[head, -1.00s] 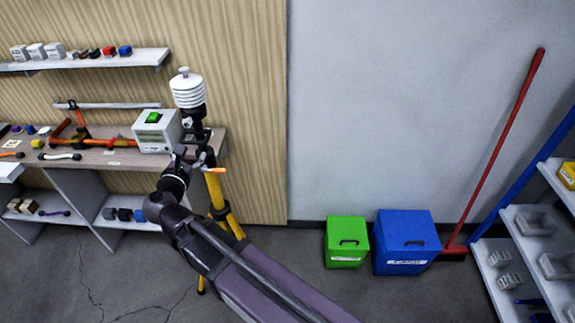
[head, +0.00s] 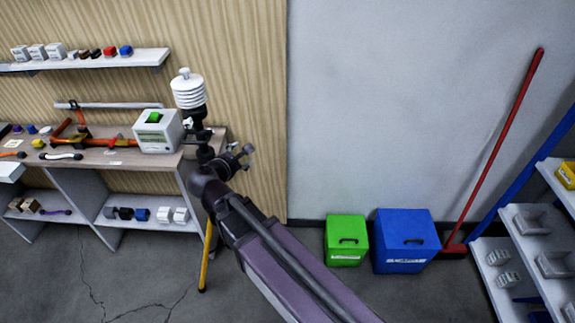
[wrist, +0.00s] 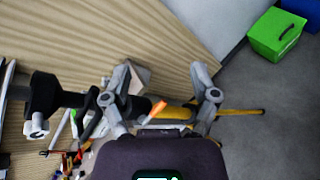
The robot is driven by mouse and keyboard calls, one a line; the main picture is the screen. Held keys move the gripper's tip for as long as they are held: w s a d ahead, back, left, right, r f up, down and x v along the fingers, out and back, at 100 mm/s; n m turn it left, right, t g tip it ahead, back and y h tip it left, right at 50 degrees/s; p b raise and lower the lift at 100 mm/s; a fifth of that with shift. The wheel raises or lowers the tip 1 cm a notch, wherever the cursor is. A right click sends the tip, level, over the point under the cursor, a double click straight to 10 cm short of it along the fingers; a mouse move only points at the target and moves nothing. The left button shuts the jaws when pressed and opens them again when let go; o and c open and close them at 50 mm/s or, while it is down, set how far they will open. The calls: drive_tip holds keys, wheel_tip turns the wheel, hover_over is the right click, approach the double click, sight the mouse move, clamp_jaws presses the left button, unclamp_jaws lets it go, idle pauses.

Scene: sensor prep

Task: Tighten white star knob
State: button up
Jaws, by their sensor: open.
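A white louvred sensor (head: 188,90) stands on a black mount (head: 195,132) on top of a yellow tripod (head: 207,255). In the wrist view the black mount (wrist: 62,95) lies at the left, with a small whitish part (wrist: 36,128) at its end that looks like the white knob; its star shape is not clear. My gripper (head: 247,158) is open and empty, just right of and below the mount. In the wrist view my gripper (wrist: 160,75) has its fingers spread, with an orange lever (wrist: 157,108) and the yellow tripod (wrist: 240,112) showing behind them.
A white box with a green top (head: 155,130) and several tools lie on the bench (head: 100,157) to the left. A shelf (head: 90,60) hangs above it. Green (head: 346,240) and blue (head: 405,240) bins stand on the floor at right. The wall between is clear.

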drive_tip(key=d+f+m+g, duration=0.2)
drive_tip(key=d+m, duration=0.2)
drive_tip(key=d, duration=0.2)
drive_tip(key=d+f+m+g+p, duration=0.1)
drive_tip(key=d+f+m+g, duration=0.1)
drive_tip(key=d, duration=0.4)
drive_tip(key=shift+s+d+f+m+g+h, duration=0.15)
drive_tip(key=shift+d+f+m+g+h, duration=0.2)
drive_tip(key=shift+m+g, duration=0.65)
drive_tip(key=shift+d, duration=0.15)
drive_tip(key=s+d+f+m+g+y, duration=0.3)
drive_tip(key=s+d+m, duration=0.1)
drive_tip(key=d+m, duration=0.3)
drive_tip(key=s+d+f+m+g+y, duration=0.3)
drive_tip(key=s+d+m, duration=0.1)
drive_tip(key=d+m, duration=0.3)
drive_tip(key=shift+s+d+m+g, duration=0.25)
drive_tip(key=shift+d+m+g, duration=0.15)
drive_tip(key=shift+m, duration=0.2)
drive_tip(key=shift+a, duration=0.1)
